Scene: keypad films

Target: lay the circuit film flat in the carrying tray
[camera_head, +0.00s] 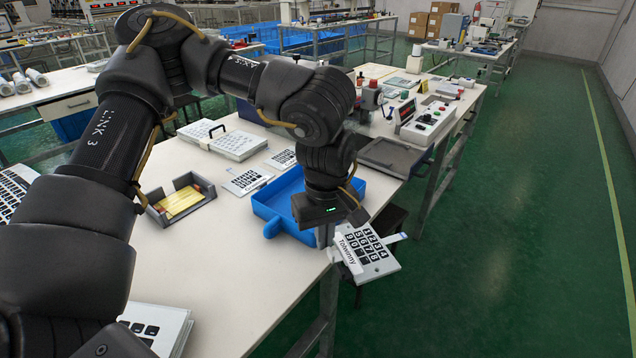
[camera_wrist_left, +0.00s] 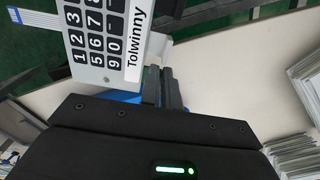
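The circuit film, a white sheet with a black number keypad and the word Tolwinny (camera_head: 370,252), is held in my left gripper (camera_head: 336,238) out past the table's edge, over the floor. It is tilted, with a blue-tipped tail at its right. In the left wrist view the film (camera_wrist_left: 105,40) fills the upper left, its edge at the fingers (camera_wrist_left: 162,88), which look closed together on it. The carrying tray (camera_head: 268,212) is blue and shallow, with a handle at its front. It lies on the table behind my gripper, which hides part of it. My right gripper is out of view.
Flat keypad sheets (camera_head: 248,181) lie behind the tray, near a pale stack (camera_head: 235,146). A grey holder with yellow sheets (camera_head: 182,202) stands to the left. The front table surface is mostly clear.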

